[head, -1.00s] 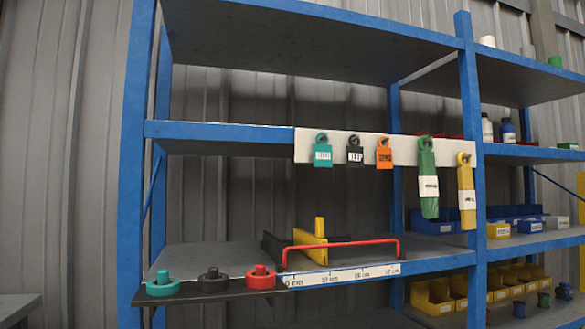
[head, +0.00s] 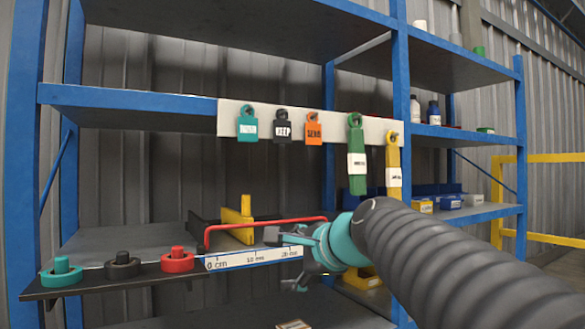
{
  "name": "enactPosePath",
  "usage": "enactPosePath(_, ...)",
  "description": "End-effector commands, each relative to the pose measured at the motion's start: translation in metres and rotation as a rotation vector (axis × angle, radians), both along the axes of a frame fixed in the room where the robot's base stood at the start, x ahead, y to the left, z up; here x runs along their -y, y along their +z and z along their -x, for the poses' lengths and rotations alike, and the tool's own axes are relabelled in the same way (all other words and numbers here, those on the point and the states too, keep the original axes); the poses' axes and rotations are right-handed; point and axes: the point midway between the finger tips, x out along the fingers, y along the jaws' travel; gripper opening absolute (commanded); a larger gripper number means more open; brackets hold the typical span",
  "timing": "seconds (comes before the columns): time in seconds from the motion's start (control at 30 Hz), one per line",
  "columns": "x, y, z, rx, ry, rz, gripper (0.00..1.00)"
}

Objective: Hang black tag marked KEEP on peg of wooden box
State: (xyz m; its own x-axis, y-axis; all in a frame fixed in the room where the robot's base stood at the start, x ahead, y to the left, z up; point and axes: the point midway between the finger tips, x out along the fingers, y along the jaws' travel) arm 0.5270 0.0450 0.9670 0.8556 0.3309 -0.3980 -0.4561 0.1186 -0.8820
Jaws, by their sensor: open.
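The black tag marked KEEP (head: 283,127) hangs on the white strip along the shelf edge, between a teal tag (head: 247,125) and an orange tag (head: 313,128). My gripper (head: 281,260) is in front of the lower shelf, at the right end of the ruler strip, well below the black tag. Its jaws are open, with nothing seen between them. No wooden box with a peg can be made out for certain; only a small tan edge with a white label (head: 293,324) shows at the bottom of the picture.
A green tag (head: 356,155) and a yellow tag (head: 393,165) hang farther right on the white strip (head: 230,112). A red bar (head: 265,222) stands behind my gripper. Teal, black and red rings on posts (head: 177,260) sit at lower left. Blue shelf posts (head: 402,80) flank the bay.

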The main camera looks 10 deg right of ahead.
Motion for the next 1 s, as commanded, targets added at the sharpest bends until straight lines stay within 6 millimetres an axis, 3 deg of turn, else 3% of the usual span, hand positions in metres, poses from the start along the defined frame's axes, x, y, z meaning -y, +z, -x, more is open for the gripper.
enactPosePath(0.03, 0.004, 0.028, -0.023, 0.017, -0.054, -0.148, 0.75)
enactPosePath(0.2, 0.024, 0.124, -0.080, 0.058, -0.181, -0.711, 0.75)
enactPosePath(0.3, 0.037, 0.167, -0.102, 0.065, -0.203, -0.990, 0.75)
enactPosePath(0.4, 0.048, 0.197, -0.115, 0.062, -0.203, -1.197, 0.75)
enactPosePath(0.6, 0.058, 0.224, -0.125, 0.050, -0.189, -1.390, 0.75)
enactPosePath(1.0, 0.047, 0.235, -0.161, 0.046, -0.188, -1.402, 0.75)
